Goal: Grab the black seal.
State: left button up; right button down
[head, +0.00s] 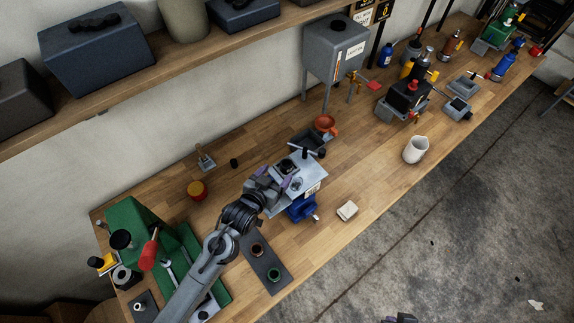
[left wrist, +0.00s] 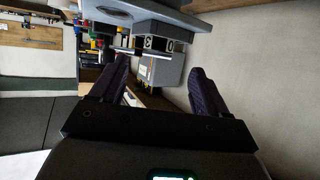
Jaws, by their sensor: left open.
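No thing in view can be told for certain as the black seal. A small black cylinder (head: 234,163) stands on the bench behind my left gripper. A dark mat (head: 262,262) at the front holds a copper-coloured ring (head: 257,249) and a green-rimmed ring (head: 273,274), both with dark centres. My left gripper (head: 277,180) is over the near side of a metal block held at a blue vise (head: 302,209). Its two purple fingers stand apart in the left wrist view (left wrist: 160,80), with nothing held between them. A bit of my right gripper (head: 400,318) shows at the bottom edge.
A grey tank (head: 335,50) stands at the back.

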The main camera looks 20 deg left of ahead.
aim_at(286, 164)
pick_arm(q)
jog(key=shift+p+x, duration=0.55)
jog(key=shift+x, duration=2.05)
jog(key=shift+d, duration=0.1)
jog(key=shift+s, duration=0.1)
jog(key=shift+c, duration=0.4)
jog(key=c, duration=1)
jog(key=shift+c, duration=0.2)
